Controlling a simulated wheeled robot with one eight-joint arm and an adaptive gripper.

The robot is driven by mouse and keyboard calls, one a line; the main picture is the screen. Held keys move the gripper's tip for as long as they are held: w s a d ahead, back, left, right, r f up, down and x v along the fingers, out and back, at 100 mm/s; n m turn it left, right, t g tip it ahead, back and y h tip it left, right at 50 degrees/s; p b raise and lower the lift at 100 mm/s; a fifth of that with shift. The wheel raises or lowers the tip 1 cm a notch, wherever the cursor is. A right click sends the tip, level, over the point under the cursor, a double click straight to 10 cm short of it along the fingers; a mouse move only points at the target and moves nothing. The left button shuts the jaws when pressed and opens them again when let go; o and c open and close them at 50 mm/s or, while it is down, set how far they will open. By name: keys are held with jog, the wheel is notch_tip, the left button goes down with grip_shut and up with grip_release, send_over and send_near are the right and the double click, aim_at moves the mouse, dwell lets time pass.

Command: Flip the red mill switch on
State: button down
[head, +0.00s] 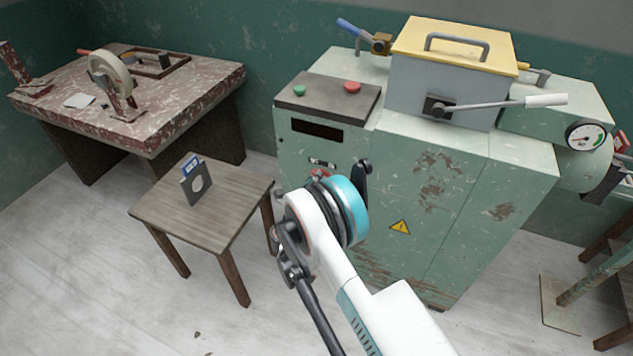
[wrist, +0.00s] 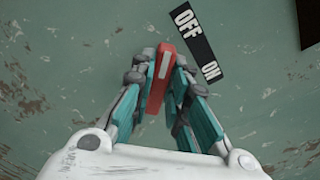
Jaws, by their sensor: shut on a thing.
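The red switch handle (wrist: 154,98), with a pale stripe, stands out from the green cabinet face in the wrist view. My gripper (wrist: 160,66) has its teal and grey fingers closed on both sides of it. The black label (wrist: 195,42) with white OFF and ON lies just right of the handle, with OFF nearer its upper end. I cannot tell which setting the switch is in.
The worn green mill cabinet (head: 470,200) carries a green button (head: 299,90), a red button (head: 352,87) and a lever with a white grip (head: 545,100). A wooden stool (head: 235,205) stands close left of my arm. A worn table (head: 180,95) is farther left.

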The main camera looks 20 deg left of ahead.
aim_at(324, 152)
jog(key=shift+s+d+m, duration=0.1)
jog(key=shift+d+m, duration=0.05)
jog(key=shift+m, duration=2.8)
jog(key=shift+w+d+m, duration=0.1)
jog(key=shift+d+m, duration=0.05)
jog(key=shift+m, duration=2.75)
jog(key=shift+s+d+m, duration=0.1)
jog(key=shift+d+m, duration=0.05)
jog(key=shift+m, duration=2.8)
jog(key=shift+f, duration=0.1)
jog(key=c, duration=1.6)
grip_release()
jog(key=shift+o, duration=0.2)
notch_tip(324, 152, up, 10)
jog(key=shift+r, duration=0.1)
